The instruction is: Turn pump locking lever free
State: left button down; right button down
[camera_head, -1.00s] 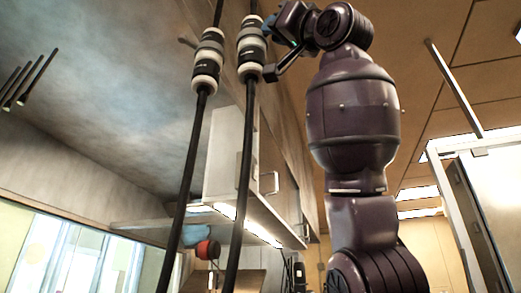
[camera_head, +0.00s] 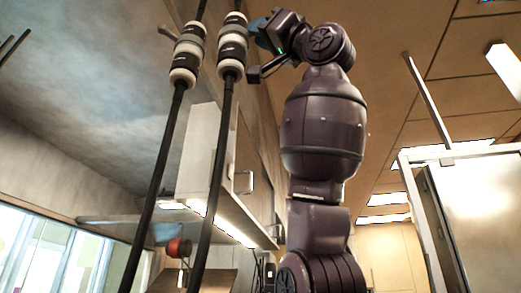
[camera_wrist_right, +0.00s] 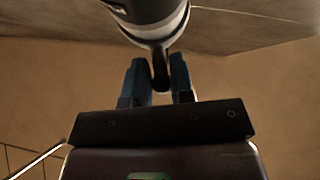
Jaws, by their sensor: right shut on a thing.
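Two black-and-white pump couplings sit on dark upright rods, the left coupling (camera_head: 188,54) and the right coupling (camera_head: 232,50). A short grey lever (camera_head: 168,32) sticks out to the left of the left coupling. My right gripper (camera_head: 257,24) is beside the right coupling, its blue fingers partly hidden behind its dark body. In the right wrist view the right gripper (camera_wrist_right: 160,78) has its two blue fingers on either side of a dark locking lever (camera_wrist_right: 159,66). This lever comes off the underside of the coupling (camera_wrist_right: 155,20). My left gripper is not in view.
A pale cabinet (camera_head: 200,150) with a handle stands behind the rods. A red round object (camera_head: 179,248) is low behind them. A pale door or panel (camera_head: 480,205) is at the right. Windows (camera_head: 45,255) are at the lower left.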

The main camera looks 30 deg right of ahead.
jog(key=c, duration=1.1)
grip_release()
jog(key=shift+d, duration=0.15)
jog(key=b+v, duration=0.3)
jog(key=v, duration=0.7)
jog(key=shift+s+d+f+b, duration=0.15)
jog(key=shift+s+f+b, duration=0.05)
jog(key=shift+s+b, duration=0.15)
jog(key=shift+w, duration=0.1)
